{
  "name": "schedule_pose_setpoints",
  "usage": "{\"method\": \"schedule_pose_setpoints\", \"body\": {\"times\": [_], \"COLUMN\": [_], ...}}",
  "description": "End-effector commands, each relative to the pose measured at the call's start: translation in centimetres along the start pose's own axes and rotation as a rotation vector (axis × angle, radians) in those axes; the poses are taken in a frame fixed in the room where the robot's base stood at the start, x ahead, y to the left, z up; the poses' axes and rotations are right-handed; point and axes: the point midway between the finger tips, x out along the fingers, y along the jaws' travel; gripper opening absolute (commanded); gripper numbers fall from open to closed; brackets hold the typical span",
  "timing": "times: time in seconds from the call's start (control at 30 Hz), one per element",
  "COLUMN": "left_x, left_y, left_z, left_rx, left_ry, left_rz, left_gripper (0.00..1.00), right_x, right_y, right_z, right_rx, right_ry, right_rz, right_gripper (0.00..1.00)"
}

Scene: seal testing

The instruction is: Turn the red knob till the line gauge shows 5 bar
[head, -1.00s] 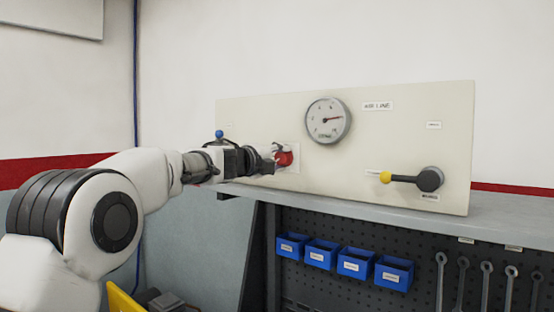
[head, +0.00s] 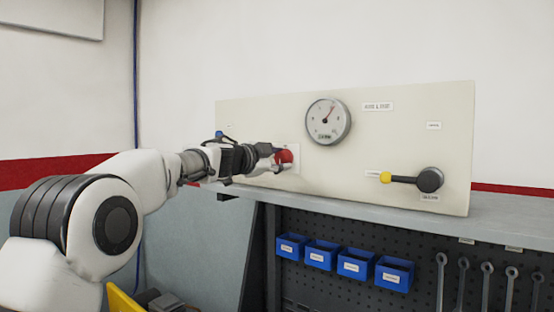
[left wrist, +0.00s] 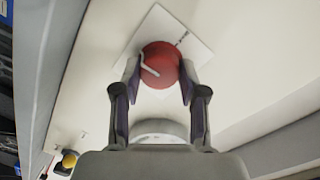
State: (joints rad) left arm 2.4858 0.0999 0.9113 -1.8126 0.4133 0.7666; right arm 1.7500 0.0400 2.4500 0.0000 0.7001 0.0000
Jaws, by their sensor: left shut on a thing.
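The red knob (head: 284,157) sits on the left part of the cream panel (head: 350,180). My left gripper (head: 274,156) is shut on it from the left. In the left wrist view the knob (left wrist: 159,65) lies between the two fingers (left wrist: 158,88), and a pale pointer mark shows on its face. The round line gauge (head: 328,121) is up and right of the knob. Its red needle points up and slightly right; its numbers are too small to read. My right gripper is not in view.
A lever with a black hub (head: 430,179) and a yellow end (head: 386,177) is on the right of the panel. The panel stands on a grey bench (head: 390,221). Blue bins (head: 355,263) and several wrenches (head: 487,282) hang below.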

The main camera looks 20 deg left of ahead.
Motion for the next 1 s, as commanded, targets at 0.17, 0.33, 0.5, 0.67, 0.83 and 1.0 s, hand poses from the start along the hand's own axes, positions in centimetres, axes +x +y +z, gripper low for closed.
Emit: {"method": "schedule_pose_setpoints", "body": {"times": [0.17, 0.33, 0.5, 0.67, 0.83, 1.0], "left_x": [-0.21, -0.21, -0.21, -0.22, -0.22, -0.22], "left_y": [-0.76, -0.8, -0.83, -0.84, -0.84, -0.84], "left_z": [-0.41, -0.38, -0.36, -0.35, -0.33, -0.32], "left_rx": [-0.158, -0.289, -0.385, -0.441, -0.466, -0.471], "left_ry": [0.013, 0.02, 0.025, 0.029, 0.03, 0.03], "left_rz": [-0.006, -0.002, 0.002, 0.004, 0.005, 0.005], "left_gripper": [0.07, 0.07, 0.08, 0.08, 0.07, 0.07], "right_x": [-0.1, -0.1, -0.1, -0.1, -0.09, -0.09], "right_y": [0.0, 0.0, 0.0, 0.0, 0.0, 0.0], "right_z": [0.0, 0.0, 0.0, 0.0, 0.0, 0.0], "right_rx": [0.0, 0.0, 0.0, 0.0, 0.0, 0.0], "right_ry": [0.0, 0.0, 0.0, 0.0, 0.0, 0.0], "right_rz": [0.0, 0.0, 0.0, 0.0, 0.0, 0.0], "right_gripper": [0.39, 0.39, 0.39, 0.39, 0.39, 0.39]}}
